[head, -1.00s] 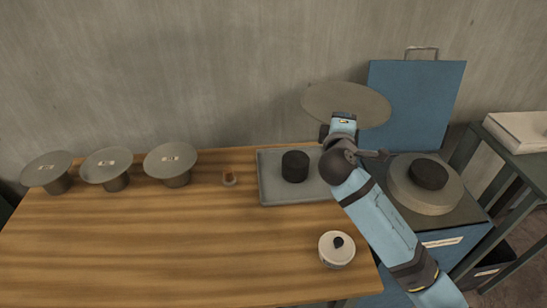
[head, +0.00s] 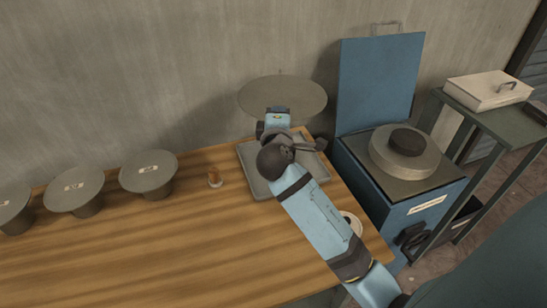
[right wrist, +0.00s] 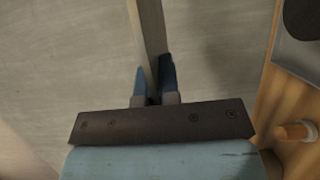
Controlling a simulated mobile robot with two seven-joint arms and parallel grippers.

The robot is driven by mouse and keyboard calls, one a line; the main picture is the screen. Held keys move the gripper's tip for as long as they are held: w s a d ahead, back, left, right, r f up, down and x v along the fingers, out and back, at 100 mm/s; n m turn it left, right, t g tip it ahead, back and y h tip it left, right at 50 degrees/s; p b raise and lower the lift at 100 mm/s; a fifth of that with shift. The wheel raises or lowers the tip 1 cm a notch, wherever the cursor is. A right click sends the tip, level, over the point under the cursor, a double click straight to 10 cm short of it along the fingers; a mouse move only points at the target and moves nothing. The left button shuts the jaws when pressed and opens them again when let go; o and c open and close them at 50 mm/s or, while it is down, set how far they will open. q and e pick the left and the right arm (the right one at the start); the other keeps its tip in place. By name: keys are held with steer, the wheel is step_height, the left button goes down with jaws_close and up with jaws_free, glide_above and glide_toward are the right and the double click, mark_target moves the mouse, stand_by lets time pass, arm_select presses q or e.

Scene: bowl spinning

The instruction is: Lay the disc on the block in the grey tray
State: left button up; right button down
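A large thin grey disc (head: 282,97) is held up behind my right gripper (head: 274,125), above the far side of the grey tray (head: 252,185). In the right wrist view the gripper's fingers (right wrist: 155,82) are closed on a narrow pale strip (right wrist: 150,30), apparently part of the disc. The tray lies at the table's back right. The block is hidden behind my right arm in the head view; a dark rounded shape (right wrist: 302,14) at the right wrist view's top right may be it. The disc appears apart from the tray. My left gripper is not in view.
Several grey round-topped stands (head: 149,170) line the table's back left. A small orange-brown item (head: 215,178) sits left of the tray. A white pot (head: 353,222) is partly behind my arm. A blue box with raised lid (head: 375,85) carries a round stack (head: 405,155).

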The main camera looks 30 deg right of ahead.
steer(key=shift+f+b, duration=1.3)
steer(key=shift+f, duration=7.8)
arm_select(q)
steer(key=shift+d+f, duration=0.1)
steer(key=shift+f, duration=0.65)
arm_select(e)
steer(key=shift+f, duration=0.1)
steer(key=c, duration=1.7)
jaws_free()
steer(key=o, duration=0.4)
steer(key=shift+c, duration=0.2)
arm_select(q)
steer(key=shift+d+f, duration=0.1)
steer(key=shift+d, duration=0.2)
